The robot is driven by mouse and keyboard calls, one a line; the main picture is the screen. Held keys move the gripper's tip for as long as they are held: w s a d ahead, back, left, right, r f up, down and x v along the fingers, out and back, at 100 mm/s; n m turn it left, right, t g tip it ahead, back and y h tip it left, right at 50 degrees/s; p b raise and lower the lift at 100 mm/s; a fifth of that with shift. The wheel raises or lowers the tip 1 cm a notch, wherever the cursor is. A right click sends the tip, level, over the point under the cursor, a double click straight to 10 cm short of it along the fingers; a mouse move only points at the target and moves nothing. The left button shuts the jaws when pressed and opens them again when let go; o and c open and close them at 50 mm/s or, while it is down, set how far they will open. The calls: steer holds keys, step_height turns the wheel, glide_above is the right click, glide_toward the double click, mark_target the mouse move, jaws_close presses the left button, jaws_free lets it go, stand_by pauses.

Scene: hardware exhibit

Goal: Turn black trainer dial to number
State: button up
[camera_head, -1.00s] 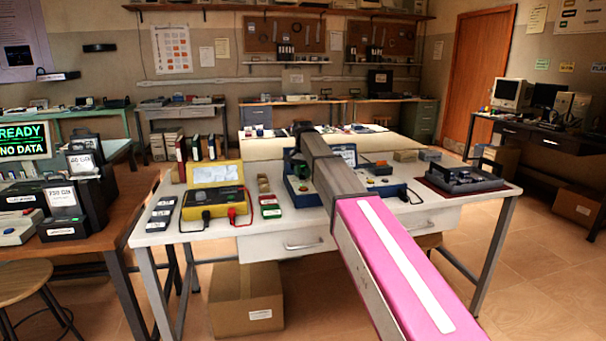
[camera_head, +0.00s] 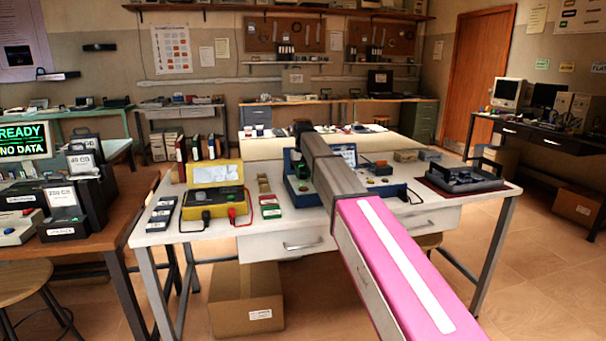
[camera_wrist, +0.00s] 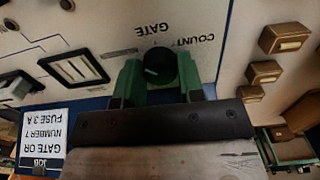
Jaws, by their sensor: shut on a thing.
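The black dial (camera_wrist: 158,66) sits on a pale panel in the wrist view, by the printed words GATE and COUNT, which appear upside down. My gripper (camera_wrist: 160,78) has its green fingers on either side of the dial and is shut on it. A faint mark shows on the dial's face; its exact setting is hard to read. FUSE 3 A. In the head view the blue trainer (camera_head: 303,197) stands on the white table, with my arm crossing in front.
A yellow meter case (camera_head: 213,201) with red and black leads stands left of the trainer on the white table (camera_head: 160,236). A dark tray (camera_head: 466,180) lies at the right.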

mark_target(303, 173)
stand_by(0.3)
steer(key=o, duration=0.9)
steer(key=shift+r, duration=0.15)
step_height(303, 173, up, 11)
steer(key=shift+f, duration=0.2)
